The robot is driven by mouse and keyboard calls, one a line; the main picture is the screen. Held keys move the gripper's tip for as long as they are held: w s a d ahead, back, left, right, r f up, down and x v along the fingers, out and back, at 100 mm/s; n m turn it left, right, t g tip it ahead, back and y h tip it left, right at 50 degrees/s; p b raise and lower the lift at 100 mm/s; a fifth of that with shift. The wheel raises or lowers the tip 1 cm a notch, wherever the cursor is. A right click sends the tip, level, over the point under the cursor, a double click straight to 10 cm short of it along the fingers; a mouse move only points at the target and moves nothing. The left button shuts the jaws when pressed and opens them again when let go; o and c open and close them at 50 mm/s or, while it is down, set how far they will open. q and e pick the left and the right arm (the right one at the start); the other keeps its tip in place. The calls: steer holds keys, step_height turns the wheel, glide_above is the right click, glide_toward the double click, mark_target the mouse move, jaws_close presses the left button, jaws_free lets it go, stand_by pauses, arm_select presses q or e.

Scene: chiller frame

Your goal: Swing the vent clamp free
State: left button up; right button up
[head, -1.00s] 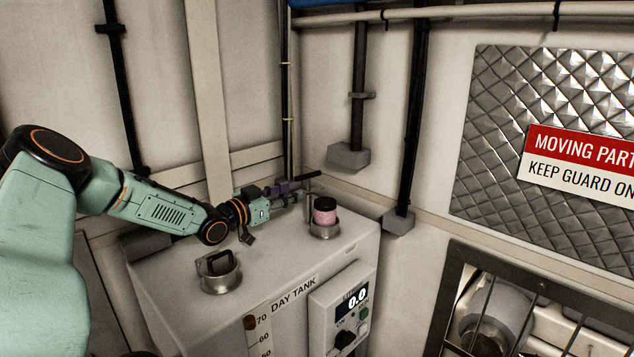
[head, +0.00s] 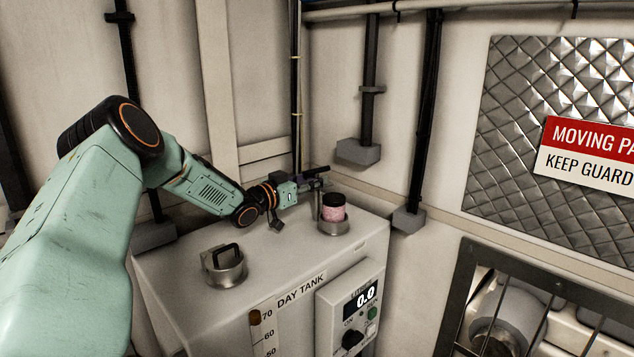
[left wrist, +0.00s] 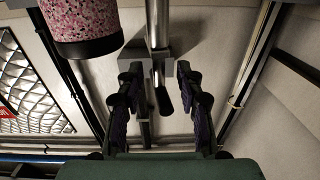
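My left gripper (head: 316,182) is over the back of the day tank's top, beside a pink speckled cylinder with a black cap (head: 333,208). In the left wrist view my left gripper (left wrist: 160,88) has its two purple-padded fingers spread. Between them is the vent clamp's black-ended lever (left wrist: 162,100), with gaps on both sides. A bright metal post (left wrist: 157,25) runs up from it in that picture. The speckled cylinder (left wrist: 80,18) is at the upper left there. In the head view the clamp is mostly hidden behind the gripper. My right gripper is not seen.
The day tank (head: 290,250) has a handled metal cap (head: 224,268) at its front left and a control box (head: 350,308) reading 0.0. Wall pipes (head: 425,120) and a grey block (head: 358,151) stand behind. A barred guard (head: 500,310) is at right.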

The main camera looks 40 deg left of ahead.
arm_select(q)
steer(key=shift+w+d+r, duration=0.1)
steer(key=shift+w+d, duration=0.1)
steer(key=shift+w, duration=0.25)
steer(key=shift+w+d, duration=0.15)
steer(key=shift+w, duration=0.3)
steer(key=shift+s+a, duration=0.15)
steer(key=shift+a, duration=0.1)
steer(key=shift+w+d, duration=0.2)
steer(key=c, duration=0.5)
steer(key=shift+a, duration=0.2)
jaws_close()
